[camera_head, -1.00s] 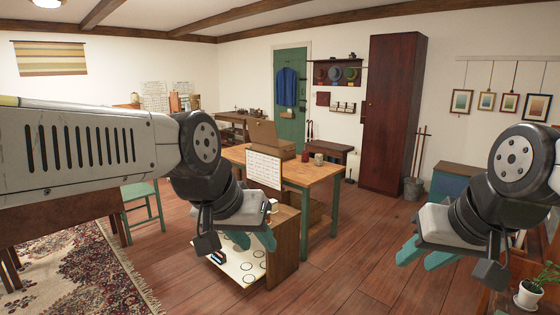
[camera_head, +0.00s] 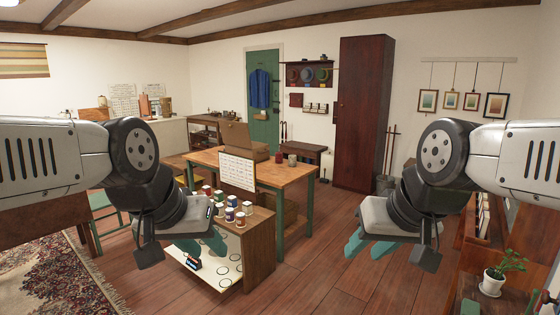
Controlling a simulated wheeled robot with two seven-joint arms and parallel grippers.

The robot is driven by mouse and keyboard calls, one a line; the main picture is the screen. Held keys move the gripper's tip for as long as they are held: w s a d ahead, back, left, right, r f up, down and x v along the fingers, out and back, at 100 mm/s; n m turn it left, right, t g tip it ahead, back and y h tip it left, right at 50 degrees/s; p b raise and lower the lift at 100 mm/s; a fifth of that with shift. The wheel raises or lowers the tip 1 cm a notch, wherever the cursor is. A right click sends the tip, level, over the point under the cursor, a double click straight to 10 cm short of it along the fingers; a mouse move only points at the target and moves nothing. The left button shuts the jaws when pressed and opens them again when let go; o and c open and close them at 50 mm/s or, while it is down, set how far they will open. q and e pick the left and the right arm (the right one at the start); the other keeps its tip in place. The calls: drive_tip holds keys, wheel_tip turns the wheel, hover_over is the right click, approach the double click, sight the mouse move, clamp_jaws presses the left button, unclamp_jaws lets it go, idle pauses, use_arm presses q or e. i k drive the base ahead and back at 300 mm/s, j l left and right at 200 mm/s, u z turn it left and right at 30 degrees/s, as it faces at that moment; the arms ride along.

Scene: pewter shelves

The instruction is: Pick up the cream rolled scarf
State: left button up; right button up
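I cannot make out a cream rolled scarf anywhere in the head view. My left gripper (camera_head: 201,245) hangs in the air in front of a low white-topped display unit, its teal fingers apart with nothing seen between them. My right gripper (camera_head: 367,247) hangs over the wooden floor, its teal fingers also apart and empty. Neither gripper touches anything that I can see.
A wooden table (camera_head: 290,174) with a box and a printed card stands in the middle. The low unit (camera_head: 259,250) holds several small jars. A potted plant (camera_head: 492,283) is at lower right, near shelving. A tall dark wardrobe (camera_head: 362,115) stands behind. Floor between is clear.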

sight(292, 158)
drive_tip(key=u, duration=0.3)
drive_tip(key=i+z, duration=0.1)
drive_tip(key=i, duration=0.4)
drive_tip(key=i+j+z, duration=0.15)
drive_tip(key=i, duration=0.35)
drive_tip(key=i+l+z, duration=0.2)
drive_tip(key=i+z, duration=0.25)
drive_tip(key=i, duration=0.5)
drive_tip(key=i+j+z, duration=0.15)
drive_tip(key=i+z, duration=0.35)
drive_tip(key=i, duration=0.5)
drive_tip(key=i+u, duration=0.1)
drive_tip(key=i, duration=1.05)
drive_tip(key=i+u, duration=0.55)
drive_tip(key=u, duration=0.15)
drive_tip(key=i+l+u, duration=0.1)
drive_tip(key=i+u, duration=0.5)
drive_tip(key=u, duration=0.15)
drive_tip(key=i+u, duration=0.4)
drive_tip(key=k+j, duration=0.05)
drive_tip(key=k, duration=0.05)
